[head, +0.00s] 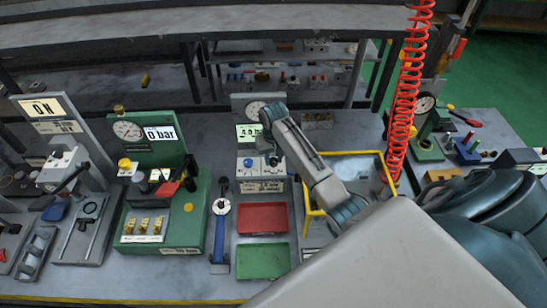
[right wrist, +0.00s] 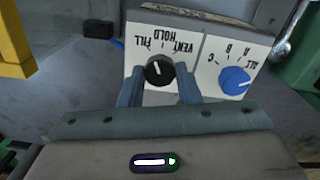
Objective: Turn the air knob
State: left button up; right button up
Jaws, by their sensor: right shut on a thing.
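The black knob (right wrist: 160,70) sits on a white plate marked FILL, HOLD and VENT, which reads upside down in the right wrist view. My right gripper (right wrist: 161,84) is shut on it, one finger on each side. The knob's white mark is small, and I cannot tell for sure which label it points at. In the head view my right gripper (head: 272,158) reaches down to the sloped front of the grey panel, and the black knob is hidden there. Above it are a round gauge (head: 255,108) and a lit green display (head: 247,132). My left gripper is not in view.
A blue knob (right wrist: 234,80) marked A, B, C and ALL is close beside my right finger. Red (head: 262,218) and green (head: 263,260) trays lie in front of the panel. A yellow frame (head: 362,153) and a red coiled hose (head: 405,105) stand to the right.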

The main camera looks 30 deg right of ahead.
aim_at(273, 160)
jog(key=m, duration=0.4)
jog(key=shift+m, duration=0.4)
dwell(0.4)
jog(key=o, duration=1)
notch_tip(273, 160, up, 7)
jog(key=b, duration=0.2)
jog(key=shift+w+b, duration=0.1)
jog(key=shift+b, duration=0.3)
notch_tip(273, 160, up, 4)
jog(key=p, duration=0.2)
jog(key=shift+p, duration=0.4)
